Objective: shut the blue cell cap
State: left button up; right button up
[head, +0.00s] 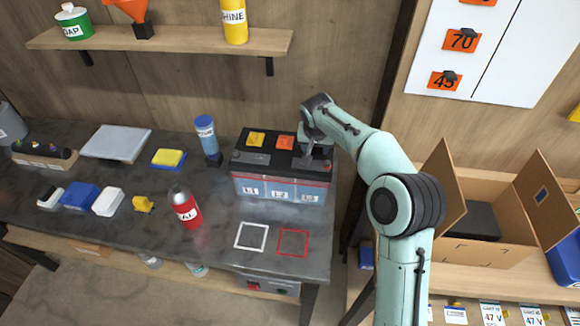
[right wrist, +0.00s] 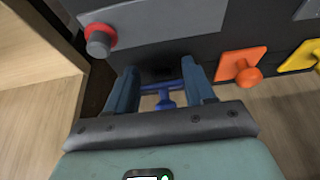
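The battery (head: 282,187), with a black top and blue-grey front, stands on the dark bench. Its yellow cap (head: 256,139) and orange cap (head: 285,142) lie flat on top; the orange cap (right wrist: 242,68) and yellow cap (right wrist: 302,56) also show in the right wrist view. The blue cap (right wrist: 165,98) is seen nearly edge-on, its knob towards the camera, with a dark opening (right wrist: 160,73) beside it. My right gripper (right wrist: 160,75) has its fingers apart on either side of the blue cap; I cannot tell whether they touch it. My left gripper is out of view.
A red-and-grey terminal (right wrist: 100,38) stands close to my right gripper's left finger. A blue bottle (head: 206,137) is left of the battery. A red spray can (head: 185,207) and two marked squares, white (head: 238,236) and red (head: 280,244), are in front.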

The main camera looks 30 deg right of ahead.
notch_tip(320, 180, up, 6)
jog(key=p, duration=0.3)
jog(key=shift+r, duration=0.15)
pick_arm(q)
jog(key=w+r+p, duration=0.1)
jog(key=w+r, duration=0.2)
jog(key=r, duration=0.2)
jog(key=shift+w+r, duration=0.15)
pick_arm(e)
jog(key=shift+r, duration=0.6)
